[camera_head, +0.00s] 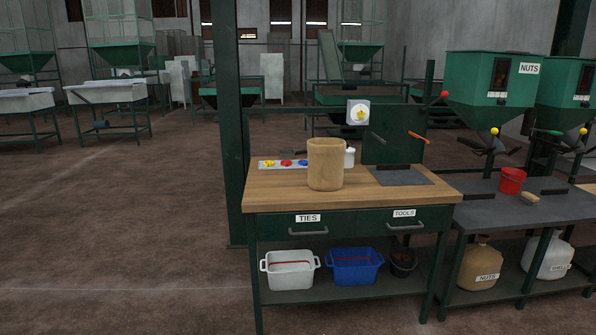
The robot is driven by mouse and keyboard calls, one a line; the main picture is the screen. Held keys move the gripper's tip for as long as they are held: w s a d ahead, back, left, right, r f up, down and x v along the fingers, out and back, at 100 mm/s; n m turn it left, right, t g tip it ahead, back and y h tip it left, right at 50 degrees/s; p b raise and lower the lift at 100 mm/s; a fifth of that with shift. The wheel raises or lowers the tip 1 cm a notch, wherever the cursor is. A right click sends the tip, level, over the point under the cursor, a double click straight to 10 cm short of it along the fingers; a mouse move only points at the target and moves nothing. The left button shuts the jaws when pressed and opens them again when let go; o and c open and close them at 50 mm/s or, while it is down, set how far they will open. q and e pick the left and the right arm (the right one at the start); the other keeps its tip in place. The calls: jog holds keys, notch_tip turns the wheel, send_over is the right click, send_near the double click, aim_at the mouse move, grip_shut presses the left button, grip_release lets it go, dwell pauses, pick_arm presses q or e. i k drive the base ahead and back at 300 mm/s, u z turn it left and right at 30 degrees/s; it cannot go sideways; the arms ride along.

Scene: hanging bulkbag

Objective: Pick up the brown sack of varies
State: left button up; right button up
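A brown sack (479,266) with a NUTS label stands on the lower shelf of the dark table at the right. A white sack (546,257) with a label too small to read surely stands to its right on that shelf. A tan, open-topped, sack-like container (325,165) stands upright on the wooden workbench top (275,190); its inside is mostly hidden. Neither of my grippers shows in this view.
The workbench has drawers marked TIES (308,218) and TOOLS (404,213). A white bin (290,270) and a blue bin (354,267) sit on its lower shelf. A red bucket (512,180) stands on the dark table. Green hoppers (490,80) rise behind. The floor at left front is clear.

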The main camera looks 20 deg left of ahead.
aim_at(326, 155)
jog(key=u, duration=1)
jog(key=i, duration=0.9)
jog(key=u, duration=0.4)
jog(key=i, duration=1.05)
jog(key=z, duration=0.7)
